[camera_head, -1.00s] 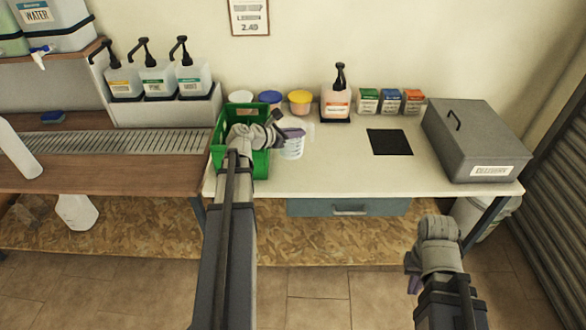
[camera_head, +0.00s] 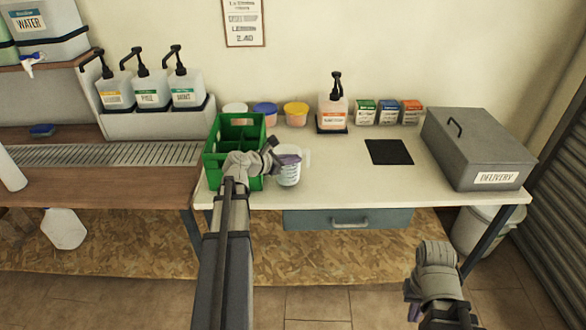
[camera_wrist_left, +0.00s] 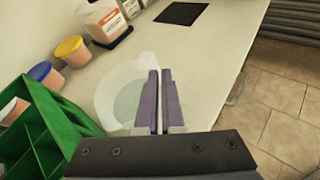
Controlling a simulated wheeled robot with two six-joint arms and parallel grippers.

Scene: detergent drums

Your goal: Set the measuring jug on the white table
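The measuring jug (camera_head: 288,174) is a pale, translucent vessel just right of the green crate, over the front left part of the white table (camera_head: 350,188). My left gripper (camera_head: 287,157) is at the jug's upper part. In the left wrist view its purple fingers (camera_wrist_left: 159,100) are close together with a thin pale strip between them, and the jug (camera_wrist_left: 122,98) shows beside and behind them. The jug looks upright. I cannot tell whether its base touches the table. My right gripper (camera_head: 412,308) hangs low in front of the table, its fingertips mostly hidden.
The green crate (camera_head: 211,155) stands close at the jug's left. Several tubs (camera_head: 296,115), a pump bottle (camera_head: 333,112) and small boxes (camera_head: 388,113) line the back. A black mat (camera_head: 389,151) and grey box (camera_head: 478,150) are right. The table's middle is clear.

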